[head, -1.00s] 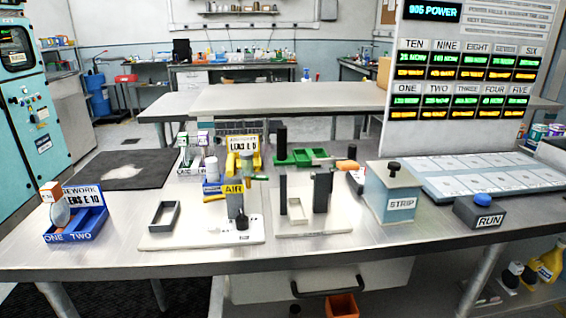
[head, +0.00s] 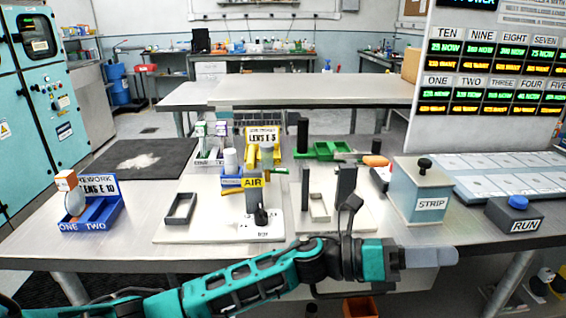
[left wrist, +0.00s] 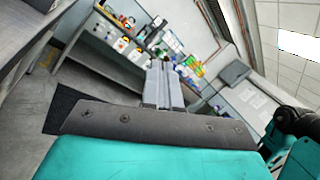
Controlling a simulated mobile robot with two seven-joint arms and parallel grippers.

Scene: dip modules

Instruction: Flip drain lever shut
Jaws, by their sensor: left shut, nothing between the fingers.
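My left gripper (head: 432,257) is low in front of the bench in the head view, its grey fingers pointing right. It is shut and empty; the closed fingers (left wrist: 163,85) also show in the left wrist view, pointing out into the room. No lever labelled drain can be read. A grey post with a yellow AIR sign (head: 252,183) stands on a white base plate (head: 185,234), with a small black knob-topped part (head: 262,216) at its foot. Whether that part is the drain lever I cannot tell. The gripper is apart from these things. My right gripper is not in view.
A STRIP box (head: 420,193) and a RUN button box (head: 515,213) stand at the right. A blue rework tray (head: 92,215) is at the left. Grey uprights (head: 345,186) and a green holder (head: 328,149) stand mid-bench. The front left benchtop is clear.

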